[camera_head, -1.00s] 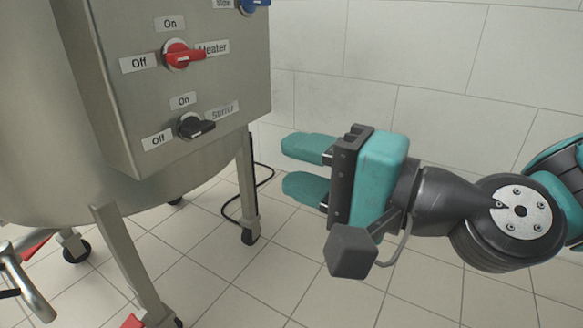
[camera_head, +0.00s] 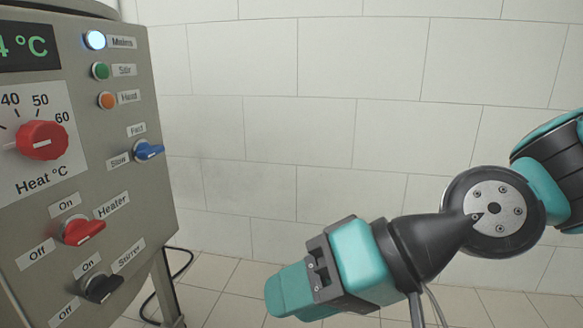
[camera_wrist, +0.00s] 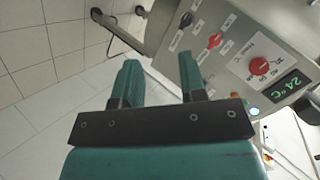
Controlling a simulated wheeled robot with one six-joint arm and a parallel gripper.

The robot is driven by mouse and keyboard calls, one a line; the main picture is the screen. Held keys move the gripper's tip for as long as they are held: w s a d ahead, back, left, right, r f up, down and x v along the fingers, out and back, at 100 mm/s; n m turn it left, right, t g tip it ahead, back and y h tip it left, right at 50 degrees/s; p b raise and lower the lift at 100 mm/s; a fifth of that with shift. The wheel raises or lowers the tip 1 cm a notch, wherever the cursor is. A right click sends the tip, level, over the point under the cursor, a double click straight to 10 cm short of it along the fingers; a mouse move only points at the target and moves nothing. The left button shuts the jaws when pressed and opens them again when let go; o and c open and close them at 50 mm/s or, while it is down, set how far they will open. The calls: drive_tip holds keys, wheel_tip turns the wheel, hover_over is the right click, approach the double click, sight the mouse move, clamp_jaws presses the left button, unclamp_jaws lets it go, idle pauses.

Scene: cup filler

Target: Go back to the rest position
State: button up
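My gripper (camera_head: 278,296) is in the lower middle of the head view, to the right of the control panel (camera_head: 135,190) and clear of it. In the wrist view its two teal fingers (camera_wrist: 158,64) stand apart with nothing between them, so it is open and empty. My arm reaches in from the right. The panel carries a red heater switch (camera_head: 82,231), a black stirrer switch (camera_head: 102,287), a blue fast/slow switch (camera_head: 149,150) and a red heat dial (camera_head: 41,140). The panel also shows at the upper right of the wrist view.
The Mains lamp (camera_head: 95,40) glows; the green (camera_head: 100,71) and orange (camera_head: 107,101) buttons look unlit. The display (camera_wrist: 283,87) reads 24 °C in the wrist view. A metal leg (camera_head: 165,288) and black cable (camera_head: 183,268) are below the panel. A tiled wall (camera_head: 300,130) stands behind.

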drive_tip(key=s+d+r+n+g+h+p, duration=0.1)
drive_tip(key=s+d+r+h+p, duration=0.1)
drive_tip(key=d+r+h+p, duration=0.35)
drive_tip(key=s+d+r+n+h+p, duration=0.1)
drive_tip(key=s+d+r+h+p, duration=0.1)
drive_tip(key=d+r+p, duration=0.65)
wheel_tip(320, 180, up, 34)
drive_tip(key=p, duration=3.4)
drive_tip(key=shift+w+d+f, duration=0.25)
drive_tip(key=shift+w+d, duration=0.05)
drive_tip(key=shift+d+f+y, duration=0.1)
drive_tip(key=shift+y, duration=0.15)
